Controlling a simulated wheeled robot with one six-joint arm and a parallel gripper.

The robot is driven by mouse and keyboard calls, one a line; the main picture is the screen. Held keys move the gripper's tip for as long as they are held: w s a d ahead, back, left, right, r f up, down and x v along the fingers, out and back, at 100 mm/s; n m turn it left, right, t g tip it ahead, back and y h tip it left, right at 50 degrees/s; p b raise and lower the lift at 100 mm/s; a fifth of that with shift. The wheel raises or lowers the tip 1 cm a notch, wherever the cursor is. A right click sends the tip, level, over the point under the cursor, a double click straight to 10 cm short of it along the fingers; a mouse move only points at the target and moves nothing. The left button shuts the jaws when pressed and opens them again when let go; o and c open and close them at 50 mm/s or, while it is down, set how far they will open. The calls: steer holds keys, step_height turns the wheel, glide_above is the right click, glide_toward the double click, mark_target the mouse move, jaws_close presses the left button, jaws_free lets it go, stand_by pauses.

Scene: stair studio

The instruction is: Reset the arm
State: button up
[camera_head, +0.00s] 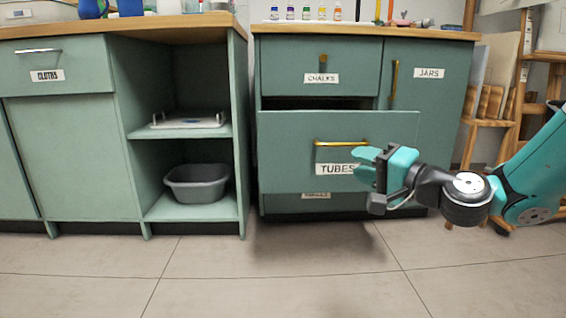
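My arm reaches in from the right, and my gripper (364,163) points left in front of the drawer labelled TUBES (285,133). Its two teal fingers look apart, with nothing seen between them. The fingertips overlap the right end of the TUBES label in the picture, just below the brass handle (340,143). The gripper does not appear to hold the handle; whether it touches the drawer front I cannot tell. The TUBES drawer stands pulled out, with a dark gap above its front.
The CHALKS drawer (318,65) and JARS door (427,95) look shut. An open shelf unit at left holds a grey basin (197,183) and a white tray (188,120). Wooden easels (490,110) stand at right, behind my arm. The tiled floor (280,285) in front is clear.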

steer(key=s+a+r+n+g+p, duration=0.9)
steer(key=s+r+p, duration=0.15)
steer(key=s, duration=0.25)
steer(key=s+d+r+n+g+h+p, duration=0.2)
steer(key=s+d+r+h+p, duration=0.15)
steer(key=s+r+p, duration=0.35)
steer(key=s+d+r+n+g+h+p, duration=0.2)
steer(key=s+n+g+h+p, duration=0.15)
steer(key=s+p, duration=0.4)
step_height(320, 180, up, 37)
steer(key=s+p, duration=0.2)
steer(key=p, duration=3.2)
steer(key=shift+d+f+m+h+p, duration=0.2)
steer(key=shift+m+h+p, duration=0.1)
steer(key=shift+m+p, duration=0.15)
steer(key=shift+t, duration=0.25)
